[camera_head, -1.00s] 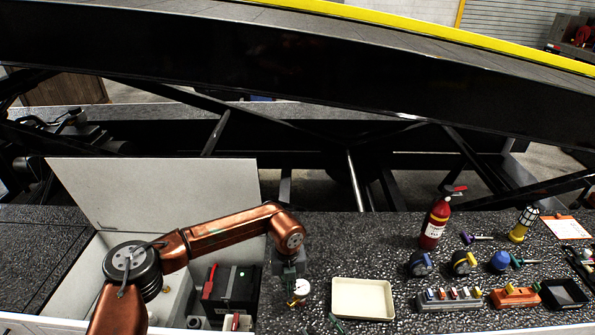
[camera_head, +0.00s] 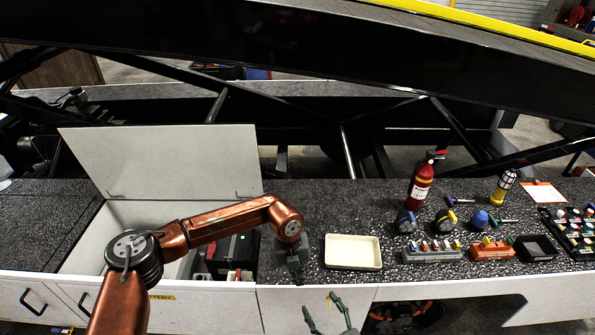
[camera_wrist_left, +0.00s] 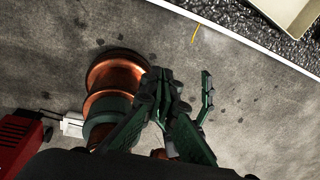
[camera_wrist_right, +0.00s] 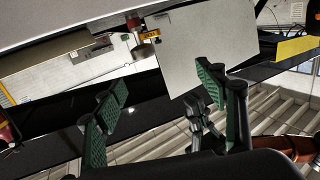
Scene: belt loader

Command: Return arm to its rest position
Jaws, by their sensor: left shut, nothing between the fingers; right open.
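My left arm, copper with dark joints, comes in from the left in the head view and reaches over the bench's front. My left gripper (camera_head: 296,279) hangs below its wrist, left of the cream tray; its fingers are hard to make out there. In the left wrist view the left gripper (camera_wrist_left: 160,90) is shut and empty over the floor. My right gripper (camera_head: 322,304) is at the bottom of the head view, in front of the bench's white face, fingers spread. In the right wrist view the right gripper (camera_wrist_right: 160,88) is open, with nothing between its fingers.
The cream tray (camera_head: 327,255) is empty. A fire extinguisher (camera_head: 421,187), a yellow lamp (camera_head: 503,187) and several small parts stand to its right. An open bin with a raised white lid (camera_head: 160,165) is behind my left arm. Bare floor (camera_wrist_left: 250,95) lies before the bench.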

